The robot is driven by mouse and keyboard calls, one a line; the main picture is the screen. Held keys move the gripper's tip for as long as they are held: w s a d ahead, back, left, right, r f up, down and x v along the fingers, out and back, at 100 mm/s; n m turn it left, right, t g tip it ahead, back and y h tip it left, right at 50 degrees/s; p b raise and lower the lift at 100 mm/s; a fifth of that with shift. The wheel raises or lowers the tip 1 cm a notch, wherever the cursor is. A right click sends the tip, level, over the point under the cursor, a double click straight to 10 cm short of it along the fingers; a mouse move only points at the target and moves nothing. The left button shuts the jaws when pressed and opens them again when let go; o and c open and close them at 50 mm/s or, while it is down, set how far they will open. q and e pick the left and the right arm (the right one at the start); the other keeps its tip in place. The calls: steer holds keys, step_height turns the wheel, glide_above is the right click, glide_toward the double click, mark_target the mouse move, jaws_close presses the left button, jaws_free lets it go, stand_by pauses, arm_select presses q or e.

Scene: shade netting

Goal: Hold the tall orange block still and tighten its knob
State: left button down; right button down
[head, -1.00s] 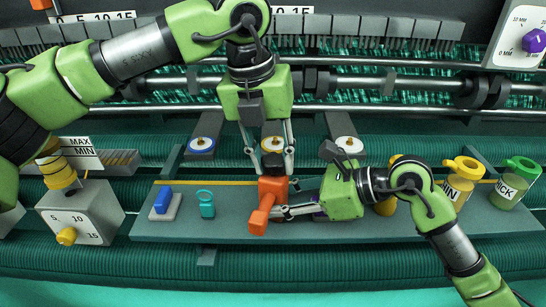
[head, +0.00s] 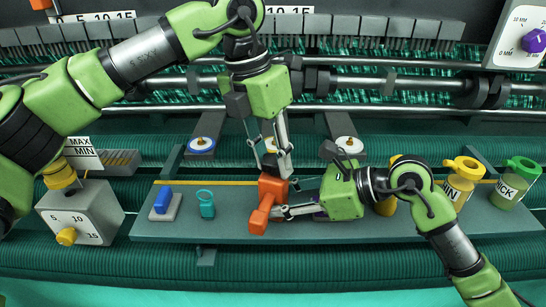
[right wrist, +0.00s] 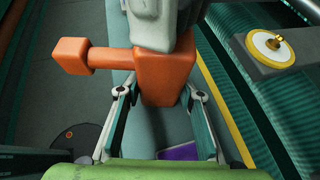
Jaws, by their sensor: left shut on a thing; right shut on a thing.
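The tall orange block (head: 270,190) stands on the grey shelf (head: 235,230), with an orange arm sticking out toward the front. It also shows in the right wrist view (right wrist: 165,75), where the arm points left. My left gripper (head: 270,168) reaches down from above and is shut on the knob at the block's top; its fingers mostly hide the dark knob. My right gripper (head: 286,210) comes from the right and is shut on the block's lower part. In the right wrist view its fingers (right wrist: 163,88) lie on both sides of the block.
A grey dial box (head: 82,212) is far left. Round discs (head: 203,145) lie behind.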

arm_select(q)
steer(key=shift+d+r, duration=0.1)
arm_select(e)
steer(key=shift+s+f, duration=0.1)
arm_select(q)
steer(key=c, duration=1.6)
jaws_free()
steer(key=shift+o, duration=0.2)
steer(key=shift+r, duration=1.45)
